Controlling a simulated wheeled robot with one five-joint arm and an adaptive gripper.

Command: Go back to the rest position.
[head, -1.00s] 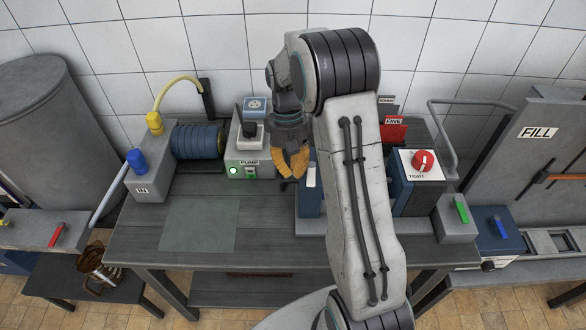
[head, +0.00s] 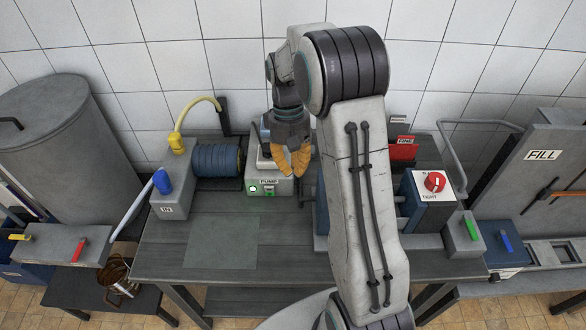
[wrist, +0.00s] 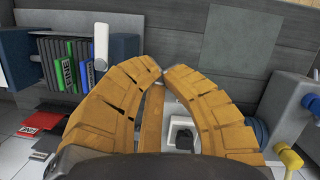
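My gripper (head: 292,174) hangs in front of the tiled wall, above the back of the grey workbench (head: 170,262). In the head view it overlaps the upper right of the pump box (head: 257,187), which has a lit green button. In the wrist view, the two orange fingers of my gripper (wrist: 163,71) curve together, their tips close to meeting. Nothing shows held between them. My arm hides part of the bench's right half.
The IN block (head: 172,206) with blue and yellow handles stands left, the box with the red TIGHT dial (head: 434,182) right. A FILL panel (head: 535,165) is far right, a large grey drum (head: 55,125) far left. The bench's front left is clear.

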